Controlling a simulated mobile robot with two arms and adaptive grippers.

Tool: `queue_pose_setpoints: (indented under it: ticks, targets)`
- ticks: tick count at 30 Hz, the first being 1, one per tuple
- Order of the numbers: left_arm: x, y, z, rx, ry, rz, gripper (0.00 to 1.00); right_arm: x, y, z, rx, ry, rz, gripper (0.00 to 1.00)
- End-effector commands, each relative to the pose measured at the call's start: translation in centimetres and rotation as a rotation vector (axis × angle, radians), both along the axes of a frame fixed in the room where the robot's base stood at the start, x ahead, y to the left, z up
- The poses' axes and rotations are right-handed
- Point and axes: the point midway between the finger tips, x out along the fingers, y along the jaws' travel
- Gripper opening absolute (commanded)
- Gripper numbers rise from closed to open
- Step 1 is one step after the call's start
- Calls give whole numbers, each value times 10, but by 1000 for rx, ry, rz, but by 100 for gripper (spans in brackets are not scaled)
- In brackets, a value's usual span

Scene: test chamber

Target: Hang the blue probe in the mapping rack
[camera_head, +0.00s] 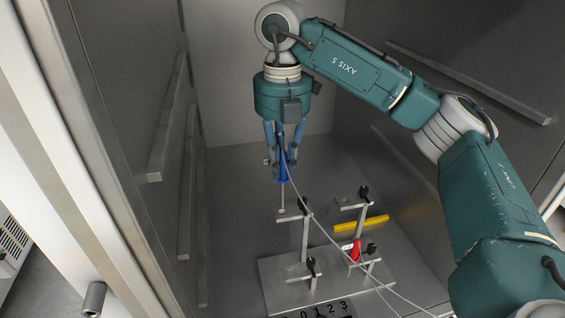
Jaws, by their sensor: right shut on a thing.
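My right gripper (280,150) is shut on the blue probe (283,172) and holds it upright inside the chamber. The probe's thin grey rod points straight down. A pale cable runs from the probe down to the lower right. The mapping rack (340,291) has a grey base plate and several posts with short arms and black knobs. In the picture, the probe's rod end appears close to the tallest left post's arm (290,213); whether they touch I cannot tell. My left gripper is out of view.
A red thing (356,251) sits at a rack post on the right. A yellow bar (361,223) lies behind it. Ledges (468,82) line the chamber walls. A door edge (85,150) stands at left. The floor behind the rack looks clear.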

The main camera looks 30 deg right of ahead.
Motion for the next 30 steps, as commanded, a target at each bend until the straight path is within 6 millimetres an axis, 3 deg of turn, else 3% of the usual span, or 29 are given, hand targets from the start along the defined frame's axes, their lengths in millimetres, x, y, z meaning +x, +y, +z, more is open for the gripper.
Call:
queue_pose_setpoints:
  ticks: [30]
  targets:
    - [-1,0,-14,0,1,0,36,0,0,-18,0,0,0,0]
